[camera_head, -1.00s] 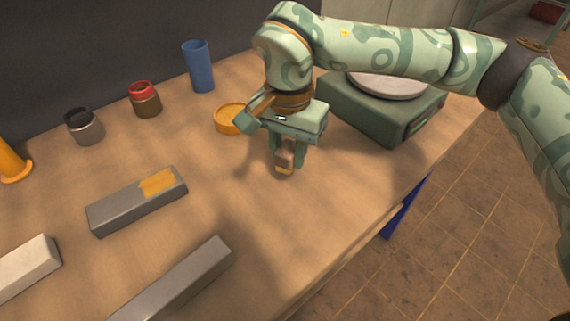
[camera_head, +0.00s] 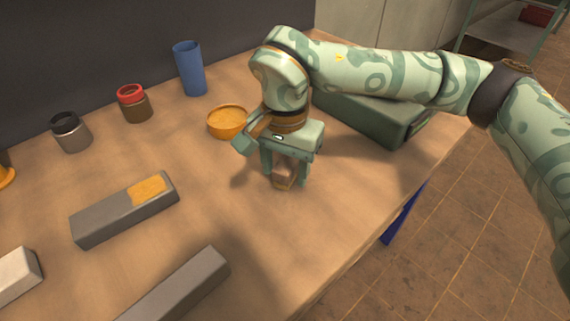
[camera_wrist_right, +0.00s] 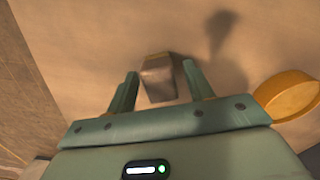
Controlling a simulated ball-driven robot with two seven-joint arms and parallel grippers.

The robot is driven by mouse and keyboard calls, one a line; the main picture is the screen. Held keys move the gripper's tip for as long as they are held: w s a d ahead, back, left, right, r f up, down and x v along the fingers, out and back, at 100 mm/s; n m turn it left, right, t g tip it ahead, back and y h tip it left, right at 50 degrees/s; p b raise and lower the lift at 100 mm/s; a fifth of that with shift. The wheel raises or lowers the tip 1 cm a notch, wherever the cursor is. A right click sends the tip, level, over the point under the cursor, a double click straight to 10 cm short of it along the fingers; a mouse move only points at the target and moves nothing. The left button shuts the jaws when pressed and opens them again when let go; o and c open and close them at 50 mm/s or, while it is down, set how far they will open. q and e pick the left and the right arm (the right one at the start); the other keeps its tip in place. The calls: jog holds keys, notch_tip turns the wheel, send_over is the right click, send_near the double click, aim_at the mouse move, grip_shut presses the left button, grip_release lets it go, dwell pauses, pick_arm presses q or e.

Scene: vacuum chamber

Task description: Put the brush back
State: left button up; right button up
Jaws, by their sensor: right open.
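The brush, as far as it shows, is a short brown block with a paler yellowish end (camera_head: 284,180), low at the table surface. My right gripper (camera_head: 285,176) points down over it with its fingers spread, one on each side. My left gripper is not in view.
An orange dish (camera_head: 227,121) stands close to my right gripper. A blue cup (camera_head: 189,69), two jars (camera_head: 134,103) (camera_head: 70,132) and a green scale-like device (camera_head: 375,116) stand behind. Grey bars (camera_head: 100,220) (camera_head: 185,290), one with a yellow patch, lie in front.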

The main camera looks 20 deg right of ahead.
aim_at(285, 164)
jog(key=shift+r, duration=0.15)
pick_arm(q)
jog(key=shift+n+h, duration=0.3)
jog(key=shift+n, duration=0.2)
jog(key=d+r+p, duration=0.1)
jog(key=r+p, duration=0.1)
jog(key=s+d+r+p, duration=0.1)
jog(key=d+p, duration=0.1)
jog(key=p, duration=0.1)
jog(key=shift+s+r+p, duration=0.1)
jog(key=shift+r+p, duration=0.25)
pick_arm(e)
notch_tip(285, 164, up, 12)
